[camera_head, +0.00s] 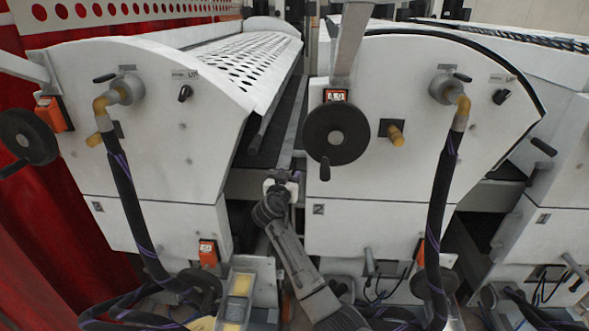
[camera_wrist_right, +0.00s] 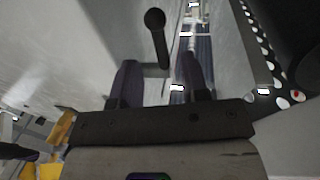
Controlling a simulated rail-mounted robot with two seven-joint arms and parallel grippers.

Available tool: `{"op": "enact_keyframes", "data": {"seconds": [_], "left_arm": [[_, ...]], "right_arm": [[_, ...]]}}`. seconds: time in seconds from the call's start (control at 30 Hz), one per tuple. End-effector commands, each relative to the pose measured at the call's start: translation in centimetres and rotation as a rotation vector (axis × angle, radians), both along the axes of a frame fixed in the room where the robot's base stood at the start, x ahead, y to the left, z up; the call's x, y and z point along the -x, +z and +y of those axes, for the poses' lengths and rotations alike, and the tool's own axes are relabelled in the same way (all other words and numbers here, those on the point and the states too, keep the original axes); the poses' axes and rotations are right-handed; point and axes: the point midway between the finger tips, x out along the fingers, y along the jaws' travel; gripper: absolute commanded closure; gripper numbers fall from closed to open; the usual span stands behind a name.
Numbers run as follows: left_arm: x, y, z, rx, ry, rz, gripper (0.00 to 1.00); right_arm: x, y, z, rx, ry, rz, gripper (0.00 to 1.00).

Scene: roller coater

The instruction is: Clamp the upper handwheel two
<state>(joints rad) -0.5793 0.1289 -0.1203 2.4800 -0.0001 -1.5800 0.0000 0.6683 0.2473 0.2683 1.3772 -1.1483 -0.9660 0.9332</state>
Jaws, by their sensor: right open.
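The upper handwheel two (camera_head: 336,133) is a dark round wheel with a short handle pointing down. It sits on the white panel marked 2, below an orange counter. My right gripper (camera_head: 283,178) is just left of and below it, in front of the gap between the machine units, apart from the wheel. In the right wrist view its two dark fingers (camera_wrist_right: 165,82) are spread with nothing held between them. A dark round-ended handle (camera_wrist_right: 157,38) shows ahead of the fingers; I cannot tell which part it belongs to. My left gripper is not in view.
Another dark handwheel (camera_head: 28,137) is on the left unit. Black hoses (camera_head: 441,190) hang from yellow fittings in front of the panels. A lower wheel (camera_head: 199,284) and red curtain (camera_head: 30,240) stand at the left. A narrow gap separates the units.

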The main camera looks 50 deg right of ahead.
Motion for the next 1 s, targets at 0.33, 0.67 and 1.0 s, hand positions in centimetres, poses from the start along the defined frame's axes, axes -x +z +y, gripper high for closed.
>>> {"op": "enact_keyframes", "data": {"seconds": [0.33,0.67,1.0], "left_arm": [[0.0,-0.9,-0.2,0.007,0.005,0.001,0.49],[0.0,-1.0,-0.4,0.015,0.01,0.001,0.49],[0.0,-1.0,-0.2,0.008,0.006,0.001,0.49]], "right_arm": [[-1.7,0.0,-4.6,0.001,-0.001,0.001,0.59],[-2.1,0.0,-5.8,0.0,-0.001,0.0,0.59],[-2.1,0.0,-5.7,0.0,0.0,0.0,0.69]]}}
